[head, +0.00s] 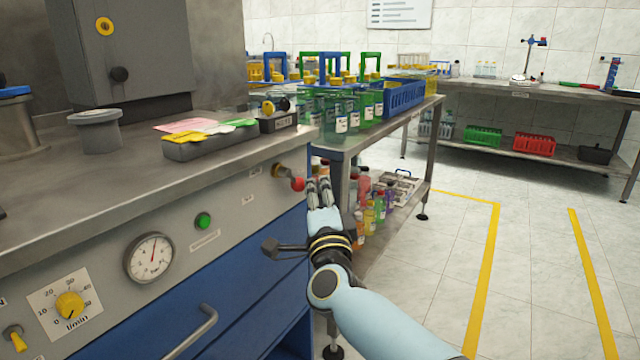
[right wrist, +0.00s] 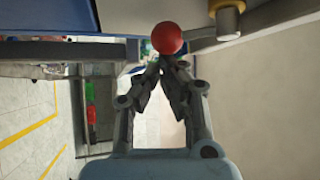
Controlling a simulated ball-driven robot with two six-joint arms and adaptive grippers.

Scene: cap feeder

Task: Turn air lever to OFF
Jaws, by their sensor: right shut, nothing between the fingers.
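The air lever (head: 289,177) sticks out of the machine's front panel near its right end, with a red ball knob and a brass-coloured base. In the right wrist view the red knob (right wrist: 167,38) is just beyond my fingertips, and its metal arm runs right to the brass pivot (right wrist: 229,19). My right gripper (head: 319,184) is shut and empty, just right of the knob in the head view. It also shows in the right wrist view (right wrist: 164,66), fingertips together close to the knob. I cannot tell whether they touch it. My left gripper is not in view.
The panel also has a green button (head: 203,221), a pressure gauge (head: 149,257) and a yellow flow dial (head: 69,305). A grey tray (head: 228,143) with coloured cards lies on top. A bench with bottles and blue crates (head: 404,96) stands behind. Floor at right is clear.

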